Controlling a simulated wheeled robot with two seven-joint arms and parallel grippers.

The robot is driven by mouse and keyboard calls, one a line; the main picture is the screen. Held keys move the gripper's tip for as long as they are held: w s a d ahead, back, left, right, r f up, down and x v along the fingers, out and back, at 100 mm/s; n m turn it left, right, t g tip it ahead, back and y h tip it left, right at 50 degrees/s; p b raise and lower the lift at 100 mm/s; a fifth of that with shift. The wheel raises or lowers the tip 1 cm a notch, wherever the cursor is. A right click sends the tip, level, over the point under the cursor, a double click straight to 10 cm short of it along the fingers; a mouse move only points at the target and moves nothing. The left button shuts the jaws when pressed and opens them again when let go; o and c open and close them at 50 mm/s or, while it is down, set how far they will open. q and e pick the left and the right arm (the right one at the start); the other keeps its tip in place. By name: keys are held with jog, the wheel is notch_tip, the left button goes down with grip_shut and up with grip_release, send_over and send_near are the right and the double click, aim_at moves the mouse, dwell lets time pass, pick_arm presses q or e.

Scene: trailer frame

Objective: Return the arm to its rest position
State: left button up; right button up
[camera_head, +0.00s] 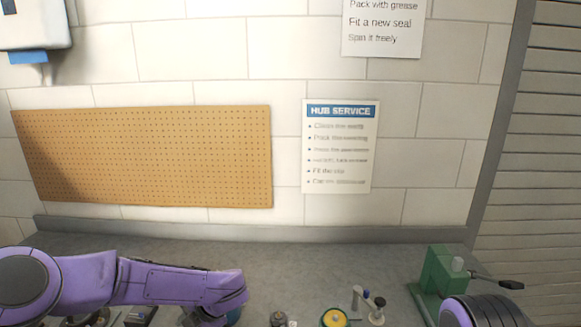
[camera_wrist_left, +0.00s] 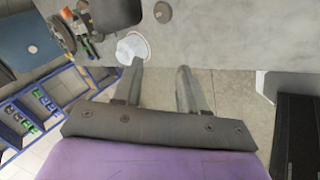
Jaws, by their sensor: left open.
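My left arm (camera_head: 150,283), purple, reaches in from the left low in the head view, above the grey bench; its gripper is out of sight there. In the left wrist view my left gripper (camera_wrist_left: 160,70) shows two grey fingers set apart with nothing between them. The left finger's tip is close to a white round dish (camera_wrist_left: 132,46) in the picture; I cannot tell whether they touch. Part of my right arm (camera_head: 485,312) shows at the bottom right of the head view, with its gripper out of view.
A green bench tool (camera_head: 437,268) with a black handle stands at the right. A yellow round part (camera_head: 333,318), metal posts (camera_head: 370,303) and a small grey part (camera_head: 278,318) sit along the front. The bench (camera_head: 300,262) is clear behind them. A blue rack (camera_wrist_left: 62,82) is beside it.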

pick_arm(q)
jog(key=s+a+f+m+t, duration=0.1)
jog(key=s+f+m, duration=0.1)
jog(key=f, duration=0.1)
jog(key=s+a+f+m+t+y, duration=0.1)
jog(key=s+f+m, duration=0.1)
jog(key=f+m, duration=0.1)
jog(key=s+a+f+m, duration=0.1)
jog(key=s+f+m, duration=0.1)
jog(key=f, duration=0.2)
jog(key=shift+s+f+m+t+y, duration=0.3)
jog(key=shift+f+m+t, duration=0.05)
jog(key=shift+m+t, duration=0.05)
jog(key=s+a+f+m+h, duration=0.1)
jog(key=s+f+m+h, duration=0.15)
jog(key=s+m, duration=0.45)
jog(key=s+a+f+m+g+h, duration=0.1)
jog(key=s+f+m, duration=0.25)
jog(key=s, duration=0.75)
jog(key=s+a+f+m+h, duration=0.15)
jog(key=s+f+m, duration=0.25)
jog(key=s, duration=0.5)
notch_tip(320, 180, down, 15)
jog(key=b, duration=1.5)
jog(key=shift+w+d, duration=0.15)
jog(key=shift+w, duration=0.05)
